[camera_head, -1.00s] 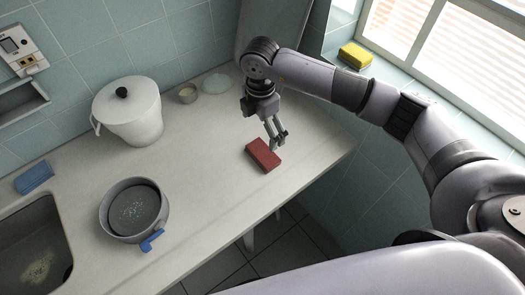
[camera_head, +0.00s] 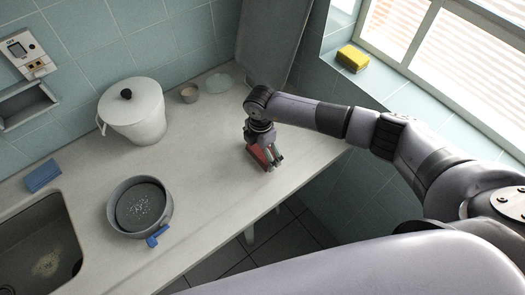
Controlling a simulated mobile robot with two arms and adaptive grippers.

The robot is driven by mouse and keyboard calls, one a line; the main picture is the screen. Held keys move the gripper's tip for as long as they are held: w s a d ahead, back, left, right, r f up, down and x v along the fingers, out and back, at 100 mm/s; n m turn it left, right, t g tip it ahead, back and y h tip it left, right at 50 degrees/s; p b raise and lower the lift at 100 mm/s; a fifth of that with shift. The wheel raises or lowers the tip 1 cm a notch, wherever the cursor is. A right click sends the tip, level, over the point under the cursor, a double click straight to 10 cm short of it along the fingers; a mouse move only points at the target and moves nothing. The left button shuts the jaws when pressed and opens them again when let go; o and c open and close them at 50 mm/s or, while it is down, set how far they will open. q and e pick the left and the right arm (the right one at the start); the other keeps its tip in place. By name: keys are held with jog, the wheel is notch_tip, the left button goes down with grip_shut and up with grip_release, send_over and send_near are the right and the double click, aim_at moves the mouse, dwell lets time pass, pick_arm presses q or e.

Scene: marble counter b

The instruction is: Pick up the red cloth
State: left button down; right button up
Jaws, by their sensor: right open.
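The red cloth (camera_head: 257,155) is a small, folded-looking red block on the pale counter, near its right end. My right gripper (camera_head: 270,161) points down over it, with its fingers at the cloth's right side and around it. The fingers are open. The gripper and wrist hide part of the cloth, and I cannot tell whether the fingers touch it. My left gripper is not in view.
A white lidded pot (camera_head: 133,113), a small cup (camera_head: 189,94) and a clear glass dish (camera_head: 220,83) stand toward the wall. A grey pan (camera_head: 141,207), a blue sponge (camera_head: 42,176) and a sink (camera_head: 38,255) are left. A yellow sponge (camera_head: 352,58) lies on the window ledge.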

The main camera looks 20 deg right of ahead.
aim_at(261, 152)
jog(key=c, duration=1)
jog(key=shift+r, duration=0.1)
jog(key=shift+r+b, duration=2.15)
jog(key=shift+r, duration=7.8)
jog(key=o, duration=0.7)
jog(key=c, duration=0.4)
jog(key=shift+c, duration=0.2)
